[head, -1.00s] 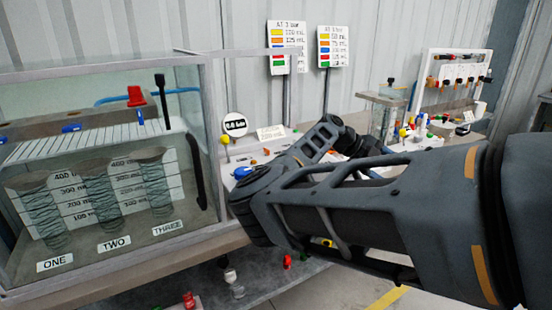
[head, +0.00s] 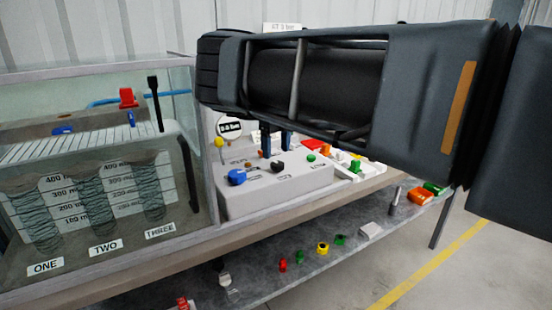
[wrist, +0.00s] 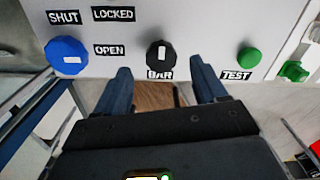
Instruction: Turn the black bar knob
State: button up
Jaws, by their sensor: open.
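The black bar knob (wrist: 160,56) sits in the middle of the grey control panel (wrist: 205,20), above a BAR label (wrist: 160,75). It has a white pointer mark, which stands about upright in the wrist view. In the head view the knob (head: 277,167) is small, on top of the control box. My gripper (wrist: 160,70) is open and empty. Its two blue fingers are apart, with their tips just below the knob, one to either side in the wrist view. In the head view my gripper (head: 276,150) hangs behind the knob, under my arm. I see no contact.
A blue knob (wrist: 67,56) with SHUT, LOCKED and OPEN labels is left of the black knob. A green TEST knob (wrist: 249,57) is to the right. A glass tank (head: 100,200) stands left of the box. Several small coloured parts lie on the lower shelf (head: 330,265).

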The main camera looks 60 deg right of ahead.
aim_at(278, 163)
jog(key=shift+f, duration=2.15)
jog(key=shift+c, duration=0.2)
jog(key=c, duration=1)
jog(key=shift+m, duration=0.3)
jog(key=m, duration=0.6)
jog(key=shift+s+d+b, duration=0.1)
jog(key=shift+b, duration=0.3)
jog(key=m, duration=0.4)
jog(key=shift+m+b, duration=0.4)
jog(key=shift+s+r+m, duration=0.1)
jog(key=shift+m, duration=1.5)
jog(key=shift+b, duration=0.3)
